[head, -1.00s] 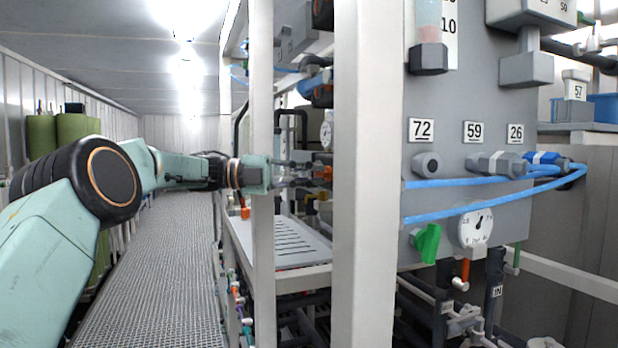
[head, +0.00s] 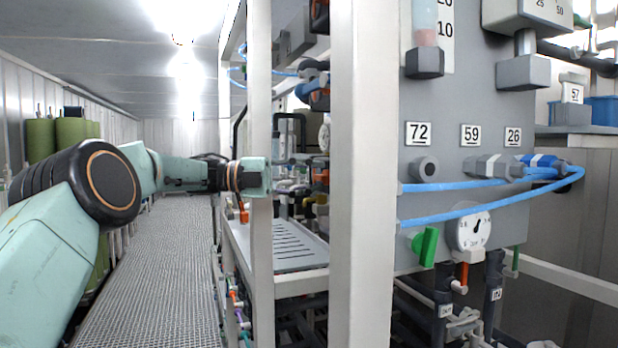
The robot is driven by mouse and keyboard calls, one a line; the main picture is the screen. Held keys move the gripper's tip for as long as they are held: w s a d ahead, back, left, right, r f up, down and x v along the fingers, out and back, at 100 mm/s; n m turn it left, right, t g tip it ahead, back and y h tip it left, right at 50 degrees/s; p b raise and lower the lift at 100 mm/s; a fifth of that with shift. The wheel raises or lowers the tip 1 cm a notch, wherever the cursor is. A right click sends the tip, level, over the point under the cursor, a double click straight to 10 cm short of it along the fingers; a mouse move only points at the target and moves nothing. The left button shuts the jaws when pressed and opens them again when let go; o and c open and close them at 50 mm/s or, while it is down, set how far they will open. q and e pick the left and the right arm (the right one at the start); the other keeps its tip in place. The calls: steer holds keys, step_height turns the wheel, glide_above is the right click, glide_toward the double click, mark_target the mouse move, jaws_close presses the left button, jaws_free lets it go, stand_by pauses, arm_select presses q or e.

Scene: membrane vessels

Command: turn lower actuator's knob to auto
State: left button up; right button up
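My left arm comes in from the left, and my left gripper (head: 284,176) reaches past the near white post into the rack. Its fingers are small and blend into the dark fittings behind, so I cannot tell whether they are open or shut. Dark fittings with orange bits (head: 320,176) lie just beyond the fingertips, partly hidden by the wide white post. I cannot make out the lower actuator's knob or its setting there. A dark and blue rounded unit (head: 316,88) sits higher in the same gap. My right gripper is not in view.
A wide white post (head: 362,180) and a thinner post (head: 259,270) frame the gap. A grey tray (head: 300,258) lies below the gripper. A grey panel (head: 440,95) with a green valve handle (head: 428,246) and gauge stands right. The grated walkway (head: 160,270) is clear.

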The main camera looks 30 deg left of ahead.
arm_select(q)
steer(key=v, duration=1.2)
steer(key=shift+s+a, duration=0.1)
stand_by(0.4)
